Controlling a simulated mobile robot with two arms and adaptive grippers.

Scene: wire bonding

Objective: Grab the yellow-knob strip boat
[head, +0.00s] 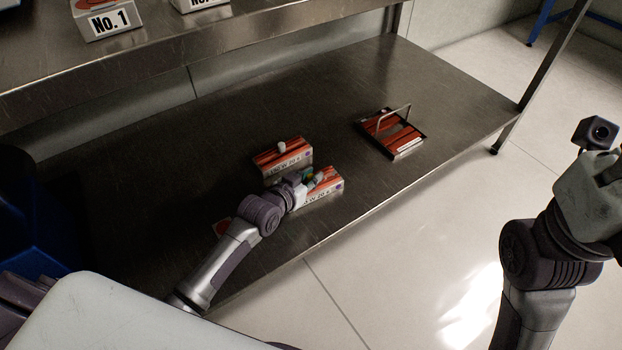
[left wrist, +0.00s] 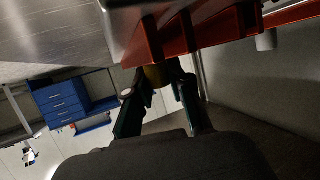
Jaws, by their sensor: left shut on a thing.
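The strip boat (head: 327,184) with red strips and a white printed front is on the lower steel shelf, at the fingers of my left gripper (head: 309,181). In the left wrist view, the fingers (left wrist: 158,90) are closed around the yellow knob (left wrist: 157,74) under the red strip body (left wrist: 185,35). My gripper hides part of the boat in the head view. I cannot tell whether the boat touches the shelf. My right arm stands at the right edge, with its fingers out of frame.
A similar boat with a white knob (head: 281,147) sits just behind. The shelf's right end is clear.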

